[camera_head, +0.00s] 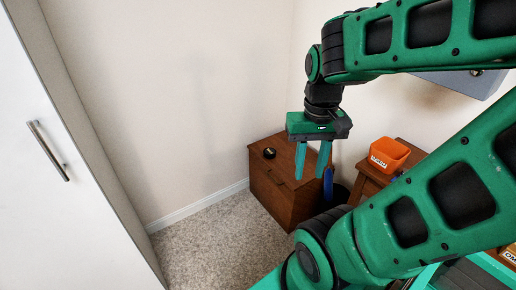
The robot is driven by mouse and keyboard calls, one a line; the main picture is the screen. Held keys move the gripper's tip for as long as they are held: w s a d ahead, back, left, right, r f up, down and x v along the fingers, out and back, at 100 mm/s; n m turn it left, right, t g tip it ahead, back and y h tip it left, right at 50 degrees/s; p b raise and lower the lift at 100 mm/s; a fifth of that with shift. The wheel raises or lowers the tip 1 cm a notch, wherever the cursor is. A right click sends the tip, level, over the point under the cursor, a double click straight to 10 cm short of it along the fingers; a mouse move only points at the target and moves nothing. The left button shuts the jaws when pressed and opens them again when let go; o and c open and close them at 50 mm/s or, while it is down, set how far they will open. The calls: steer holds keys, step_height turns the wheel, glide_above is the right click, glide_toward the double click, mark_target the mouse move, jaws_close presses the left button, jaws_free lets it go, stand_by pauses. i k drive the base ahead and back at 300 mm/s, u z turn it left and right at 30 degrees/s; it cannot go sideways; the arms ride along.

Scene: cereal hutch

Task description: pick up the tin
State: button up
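A small, round, dark object (269,152), which looks like the tin, sits on top of a brown wooden cabinet (274,192) near the wall corner. It is too small to make out its label. My gripper (311,174) hangs fingers down, to the right of the dark object and in front of the cabinet in the picture. Its two green fingers are spread apart with nothing between them. The gripper and the dark object are apart.
An orange container (388,154) stands on a second brown wooden piece to the right. A blue object (328,184) and a dark bin-like shape (340,194) are between the two pieces. A white cupboard door (75,200) is at left. Carpet (215,242) is clear in front.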

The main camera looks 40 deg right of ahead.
mark_target(269, 153)
steer(key=z, duration=0.1)
steer(key=i, duration=1.15)
steer(key=z, duration=0.15)
